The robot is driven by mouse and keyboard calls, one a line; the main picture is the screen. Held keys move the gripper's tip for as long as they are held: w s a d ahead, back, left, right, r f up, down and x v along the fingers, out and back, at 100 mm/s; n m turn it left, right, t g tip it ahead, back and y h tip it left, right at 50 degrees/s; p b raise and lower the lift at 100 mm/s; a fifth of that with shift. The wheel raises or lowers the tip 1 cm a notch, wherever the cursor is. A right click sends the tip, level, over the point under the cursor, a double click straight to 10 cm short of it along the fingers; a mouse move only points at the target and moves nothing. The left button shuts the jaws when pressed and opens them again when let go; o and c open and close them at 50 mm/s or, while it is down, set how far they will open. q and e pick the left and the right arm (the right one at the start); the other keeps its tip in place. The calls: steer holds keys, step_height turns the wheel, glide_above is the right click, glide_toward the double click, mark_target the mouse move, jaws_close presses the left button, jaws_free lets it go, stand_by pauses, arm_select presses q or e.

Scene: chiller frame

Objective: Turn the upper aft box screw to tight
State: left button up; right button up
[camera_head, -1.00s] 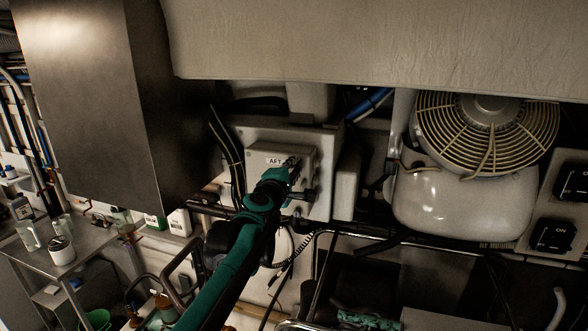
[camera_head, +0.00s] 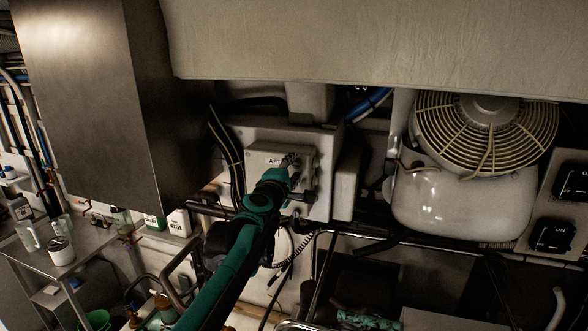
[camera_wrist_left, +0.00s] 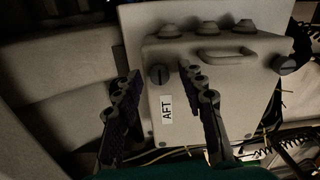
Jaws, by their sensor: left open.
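The aft box (camera_head: 268,150) is a pale box with an AFT label, mounted on a panel in the middle of the head view. It also fills the middle of the left wrist view (camera_wrist_left: 215,105), turned sideways. The upper screw (camera_wrist_left: 159,74) is a dark slotted knob beside the label. My right gripper is not clearly in view.
A fan (camera_head: 487,130) above a pale housing stands to the right. A large metal cabinet (camera_head: 85,90) is at the left. Pipes and cables run below the box.

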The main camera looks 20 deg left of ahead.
arm_select(q)
steer(key=s, duration=1.2)
steer(key=shift+a+r, duration=0.2)
steer(key=shift+w, duration=0.1)
steer(key=s+d+f+m+g+h+b, duration=0.15)
steer(key=s+d+f+m+b, duration=0.35)
steer(key=f, duration=0.6)
steer(key=s+d+f+m+g+h+b, duration=0.1)
steer(key=s+f+m+g+b, duration=0.15)
steer(key=f+b, duration=0.55)
steer(key=s+d+f+m+g+h+b, duration=0.1)
steer(key=s+d+f+m+b, duration=0.3)
steer(key=f, duration=0.9)
steer(key=s+a+f+m+g+y+b, duration=0.1)
steer(key=s+f+b, duration=0.3)
steer(key=f, duration=0.5)
steer(key=s+a+f+m+g+y+b, duration=0.1)
steer(key=s+a+f+m+g+b, duration=0.1)
steer(key=f, duration=0.8)
steer(key=s+a+f+m+g+y+b, duration=0.2)
steer(key=s+f+b, duration=0.4)
steer(key=f, duration=0.3)
steer(key=s+a+m, duration=0.1)
steer(key=m, duration=0.1)
steer(key=shift+s+a+f+m+g+b, duration=0.15)
steer(key=shift+a+f+m+g+b, duration=0.15)
steer(key=shift+f+m, duration=0.1)
steer(key=shift+d, duration=0.1)
